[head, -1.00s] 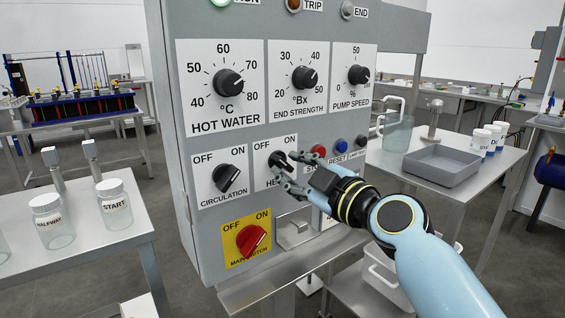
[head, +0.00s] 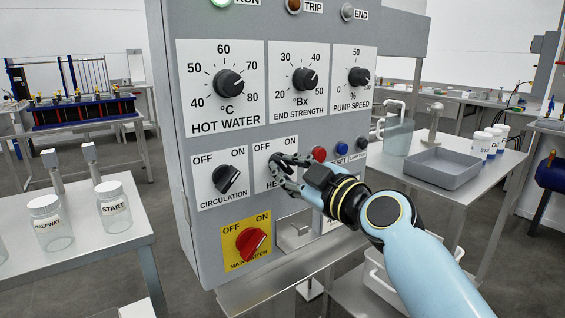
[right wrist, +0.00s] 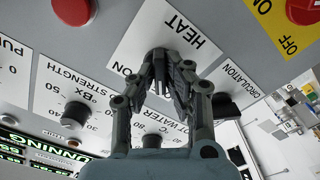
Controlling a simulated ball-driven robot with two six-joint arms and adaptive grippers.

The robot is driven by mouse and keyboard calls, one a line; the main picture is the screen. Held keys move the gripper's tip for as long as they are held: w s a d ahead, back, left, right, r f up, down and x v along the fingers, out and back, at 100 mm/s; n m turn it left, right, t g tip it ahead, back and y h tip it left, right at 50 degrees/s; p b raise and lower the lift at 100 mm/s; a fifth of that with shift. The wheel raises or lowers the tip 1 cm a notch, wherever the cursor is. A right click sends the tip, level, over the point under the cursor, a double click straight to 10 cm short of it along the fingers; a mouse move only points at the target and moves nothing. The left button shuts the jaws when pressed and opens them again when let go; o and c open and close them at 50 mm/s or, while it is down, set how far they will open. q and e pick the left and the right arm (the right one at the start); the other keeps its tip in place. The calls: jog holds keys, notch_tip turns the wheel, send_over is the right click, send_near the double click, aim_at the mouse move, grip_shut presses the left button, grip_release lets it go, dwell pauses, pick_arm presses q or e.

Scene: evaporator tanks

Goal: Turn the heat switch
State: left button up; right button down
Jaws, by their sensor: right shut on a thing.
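The heat switch is on a white plate (head: 263,148) marked OFF and HEAT on the grey control panel. Its black knob is mostly hidden by my fingers, so I cannot read its setting. My right gripper (head: 279,163) is at this plate, shut on the heat switch knob. In the right wrist view its fingers (right wrist: 168,75) come together over the heat plate (right wrist: 183,28), hiding the knob. My left gripper is not in view.
The circulation switch (head: 226,179) is just left, and the red main switch (head: 250,242) is below it. A red button (head: 319,154) and a blue button (head: 341,143) are close on the right. Jars (head: 114,207) stand on the left table; a grey tray (head: 442,168) stands on the right one.

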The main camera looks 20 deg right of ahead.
jog(key=shift+m, duration=1.5)
jog(key=shift+m+p, duration=0.4)
jog(key=shift+m, duration=1.6)
jog(key=shift+p, duration=0.3)
